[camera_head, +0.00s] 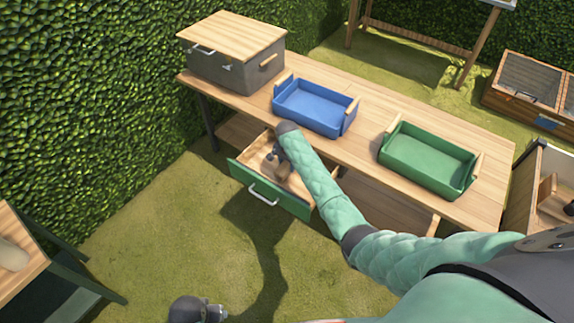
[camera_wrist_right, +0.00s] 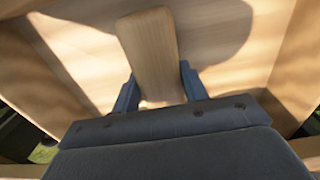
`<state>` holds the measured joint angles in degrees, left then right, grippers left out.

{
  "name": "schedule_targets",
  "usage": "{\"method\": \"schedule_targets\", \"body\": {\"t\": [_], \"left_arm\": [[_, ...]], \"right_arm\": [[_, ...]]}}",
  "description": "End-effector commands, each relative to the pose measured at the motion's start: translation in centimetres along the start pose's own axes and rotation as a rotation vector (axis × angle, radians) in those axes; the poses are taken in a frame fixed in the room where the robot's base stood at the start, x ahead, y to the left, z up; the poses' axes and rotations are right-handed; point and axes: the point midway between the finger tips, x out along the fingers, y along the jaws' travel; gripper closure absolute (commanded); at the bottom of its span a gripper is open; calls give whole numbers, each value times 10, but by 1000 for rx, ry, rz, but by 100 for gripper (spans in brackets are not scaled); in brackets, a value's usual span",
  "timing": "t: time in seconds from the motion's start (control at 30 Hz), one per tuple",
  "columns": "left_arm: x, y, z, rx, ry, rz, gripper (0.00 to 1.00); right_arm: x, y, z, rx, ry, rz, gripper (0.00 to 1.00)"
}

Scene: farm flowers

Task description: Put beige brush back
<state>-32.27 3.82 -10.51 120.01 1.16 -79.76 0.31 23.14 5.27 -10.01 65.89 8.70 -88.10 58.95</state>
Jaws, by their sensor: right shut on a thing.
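My right gripper (camera_head: 278,163) reaches down into an open wooden drawer with a green front (camera_head: 287,204). In the right wrist view its two dark fingers (camera_wrist_right: 157,92) are shut on a flat, light wooden piece (camera_wrist_right: 150,45), which looks like the beige brush. The piece lies over the drawer's wooden floor; I cannot tell whether it touches it. Its bristles do not show. In the head view it is small and partly hidden by the gripper. A dark grey part (camera_head: 195,309) at the bottom edge looks like my left gripper; its fingers are not clear.
The drawer hangs under a wooden workbench (camera_head: 365,128). On the bench stand a grey box with a wooden lid (camera_head: 235,60), a blue tray (camera_head: 315,107) and a green tray (camera_head: 430,160). Another table (camera_head: 20,268) is at left. Grass in front is clear.

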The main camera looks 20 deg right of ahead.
Motion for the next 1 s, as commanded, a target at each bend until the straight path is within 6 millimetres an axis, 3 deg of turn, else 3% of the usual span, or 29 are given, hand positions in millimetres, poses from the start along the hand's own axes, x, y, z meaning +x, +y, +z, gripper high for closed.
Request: {"method": "schedule_targets", "body": {"t": [0.17, 0.5, 0.53, 0.63, 1.0], "left_arm": [[10, -2, 2, 1, -7, -2, 35], [7, -1, -1, 1, 0, -2, 35], [7, -1, -1, 0, 0, -1, 35], [7, 0, 0, 0, -2, -1, 35], [8, 0, 4, -1, -7, 1, 35]], "right_arm": [[7, 0, 0, 0, 1, -1, 75], [10, 0, 0, 0, 0, -1, 75], [11, 0, 0, 0, 0, -1, 55], [10, 0, 0, 0, 0, -1, 35], [7, 0, 0, 0, 1, -1, 35]]}}
